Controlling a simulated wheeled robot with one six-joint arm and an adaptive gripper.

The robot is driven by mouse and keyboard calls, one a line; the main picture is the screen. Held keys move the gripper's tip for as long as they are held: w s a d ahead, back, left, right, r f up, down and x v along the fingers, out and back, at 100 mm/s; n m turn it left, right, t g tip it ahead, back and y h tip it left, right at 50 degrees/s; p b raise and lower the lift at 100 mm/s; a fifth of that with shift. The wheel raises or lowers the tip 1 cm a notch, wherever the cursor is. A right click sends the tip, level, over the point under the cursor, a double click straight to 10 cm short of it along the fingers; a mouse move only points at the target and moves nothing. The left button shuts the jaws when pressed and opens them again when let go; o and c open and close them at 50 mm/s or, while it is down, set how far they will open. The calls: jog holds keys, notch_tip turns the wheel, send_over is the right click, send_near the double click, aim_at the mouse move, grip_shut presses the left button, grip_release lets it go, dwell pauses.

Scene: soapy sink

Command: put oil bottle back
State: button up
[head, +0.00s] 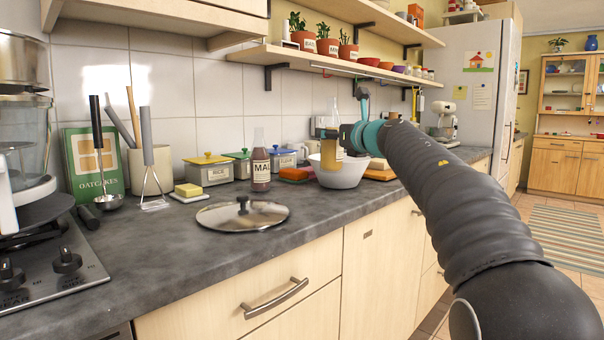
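The oil bottle (331,150) is a clear glass bottle with yellow oil and a narrow neck. It stands upright in the picture over the white bowl (345,178), overlapping the bowl's rim. I cannot tell from this view whether its base touches anything. My gripper (336,133) reaches in from the right at the bottle's upper body, and its dark fingers appear closed around it. The fingers are small here and partly hidden by the bottle and my wrist.
A glass lid (242,215) lies in front on the grey counter (170,250). A shelf (330,64) with potted plants hangs above. The counter's front centre is clear.

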jog(key=a+f+b, duration=0.3)
jog(key=a+f, duration=0.3)
jog(key=f, duration=0.1)
jog(key=shift+w+a+f+b, duration=0.25)
jog(key=shift+f+b, duration=0.05)
jog(key=shift+b, duration=0.05)
jog(key=shift+f, duration=0.15)
jog(key=o, duration=1.6)
jog(key=shift+c, duration=0.2)
jog(key=b+v, duration=0.2)
jog(key=v, duration=1)
jog(key=shift+b, duration=0.3)
